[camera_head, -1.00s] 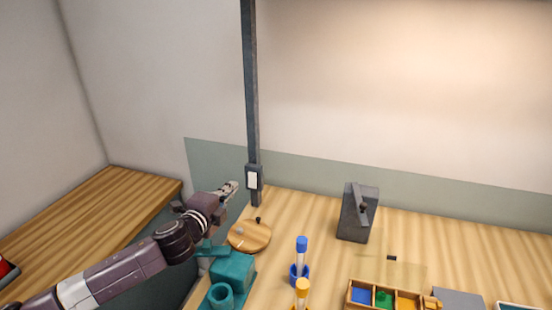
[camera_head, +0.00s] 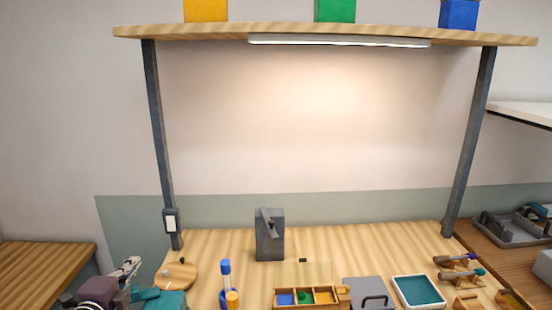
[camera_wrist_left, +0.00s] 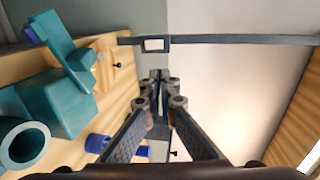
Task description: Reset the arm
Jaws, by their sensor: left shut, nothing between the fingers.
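My left gripper (camera_head: 131,267) shows low at the left in the head view, beside the teal fixture (camera_head: 163,300) and left of the round wooden disc (camera_head: 178,278). In the left wrist view, its fingers (camera_wrist_left: 158,82) come together at the tips, with nothing visible between them. The teal fixture (camera_wrist_left: 55,105) fills the left of that view, apart from the fingers. My right gripper is in neither view.
A blue-capped glass rod (camera_head: 225,284) and a yellow cap (camera_head: 232,299) stand near the front. Behind them is a dark grey stand (camera_head: 269,240). A compartment box (camera_head: 310,306) and teal-lined tray (camera_head: 419,291) lie right. Shelf posts (camera_head: 158,130) rise at both sides.

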